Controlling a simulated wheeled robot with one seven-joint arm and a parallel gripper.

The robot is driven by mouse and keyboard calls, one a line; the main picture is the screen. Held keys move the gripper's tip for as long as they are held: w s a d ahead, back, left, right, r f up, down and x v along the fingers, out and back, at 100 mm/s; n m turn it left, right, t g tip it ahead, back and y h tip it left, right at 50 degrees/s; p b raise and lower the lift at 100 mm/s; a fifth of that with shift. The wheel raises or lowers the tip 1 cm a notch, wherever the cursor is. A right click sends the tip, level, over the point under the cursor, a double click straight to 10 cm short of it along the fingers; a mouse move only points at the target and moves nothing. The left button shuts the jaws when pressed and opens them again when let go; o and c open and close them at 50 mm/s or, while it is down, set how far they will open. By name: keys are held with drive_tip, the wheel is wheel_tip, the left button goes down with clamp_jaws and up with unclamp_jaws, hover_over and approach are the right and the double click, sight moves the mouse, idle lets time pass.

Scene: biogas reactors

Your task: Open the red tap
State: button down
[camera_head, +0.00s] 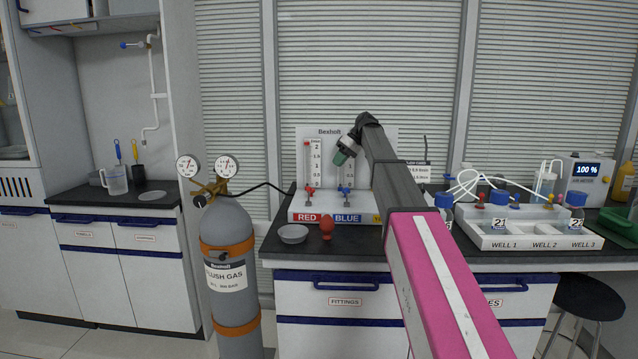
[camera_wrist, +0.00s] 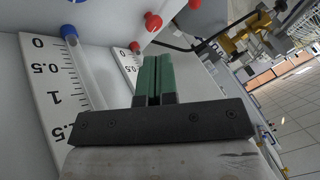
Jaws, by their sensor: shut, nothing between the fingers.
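The red tap (camera_head: 310,191) sits at the base of the left flow tube on the white Bexholt panel, above the RED label. A red knob (camera_wrist: 152,21), which looks like part of this tap, shows near the top of the wrist view. The blue tap (camera_head: 346,190) stands to its right above the BLUE label. My gripper (camera_head: 342,157) is in front of the panel, above the taps and nearer the blue one. In the wrist view its green fingers (camera_wrist: 153,80) are together with nothing between them. They appear apart from the red knob. My arm hides the panel's right part.
A grey gas cylinder (camera_head: 232,275) with two gauges stands left of the bench. A shallow dish (camera_head: 293,233) and a red bulb-shaped object (camera_head: 327,228) lie before the panel. A tray of wells (camera_head: 520,235) with blue-capped bottles stands right of my arm.

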drive_tip(key=x, duration=1)
drive_tip(key=shift+f, duration=0.15)
drive_tip(key=shift+s+a, duration=0.75)
drive_tip(key=shift+s, duration=0.25)
drive_tip(key=shift+s+a, duration=0.5)
drive_tip(key=shift+a, duration=0.05)
drive_tip(key=shift+s, duration=0.1)
drive_tip(key=shift+s+t, duration=0.1)
drive_tip(key=shift+t, duration=0.2)
